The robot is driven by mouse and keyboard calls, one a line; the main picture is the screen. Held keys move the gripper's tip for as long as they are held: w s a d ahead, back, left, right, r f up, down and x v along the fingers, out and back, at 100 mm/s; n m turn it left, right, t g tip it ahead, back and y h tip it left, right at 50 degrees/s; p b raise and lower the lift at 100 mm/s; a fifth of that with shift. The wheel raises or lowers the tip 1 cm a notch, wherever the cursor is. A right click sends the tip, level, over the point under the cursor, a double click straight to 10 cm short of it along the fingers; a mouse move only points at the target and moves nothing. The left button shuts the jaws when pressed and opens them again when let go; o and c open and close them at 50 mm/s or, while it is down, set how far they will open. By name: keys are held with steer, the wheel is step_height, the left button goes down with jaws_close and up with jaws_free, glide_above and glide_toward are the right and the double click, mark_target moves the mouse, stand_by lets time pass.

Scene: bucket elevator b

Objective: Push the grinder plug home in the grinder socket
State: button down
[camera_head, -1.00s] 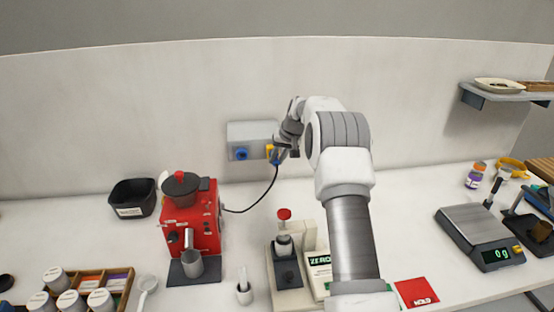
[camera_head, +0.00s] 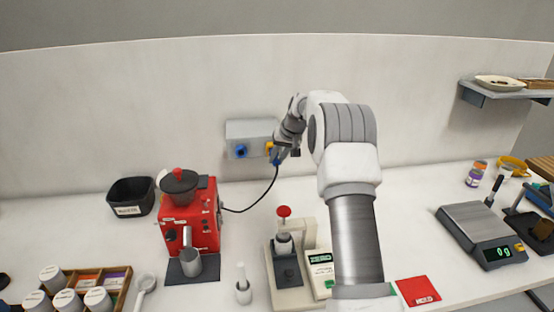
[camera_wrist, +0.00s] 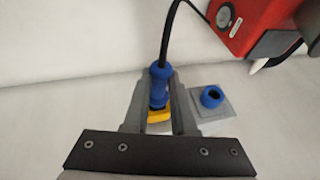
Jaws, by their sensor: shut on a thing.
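The grinder plug (camera_head: 276,158) is blue, with a black cord that runs down and left to the red grinder (camera_head: 190,222). My gripper (camera_head: 281,150) is shut on the plug at the right end of the grey socket box (camera_head: 252,132) on the back wall. In the wrist view the blue plug (camera_wrist: 159,84) sits between my gripper's two fingers (camera_wrist: 160,100), with the yellow socket (camera_wrist: 160,127) right below it. The plug lines up with the yellow socket; how deep it sits is hidden by the fingers. A blue socket (camera_head: 241,151) on the box's left is empty.
A black bin (camera_head: 131,197) stands left of the grinder. A press-like device (camera_head: 286,262) and a small white holder (camera_head: 243,290) stand in front. A scale (camera_head: 480,235) is at the right.

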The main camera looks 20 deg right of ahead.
steer(key=shift+s+a+b, duration=0.2)
steer(key=shift+s+b, duration=0.7)
steer(key=shift+s, duration=0.05)
steer(key=shift+s+a+b, duration=0.2)
steer(key=shift+s+b, duration=0.65)
steer(key=shift+s, duration=0.1)
steer(key=s+b, duration=0.1)
steer(key=s, duration=0.1)
steer(key=s+b, duration=0.2)
steer(key=shift+a, duration=0.4)
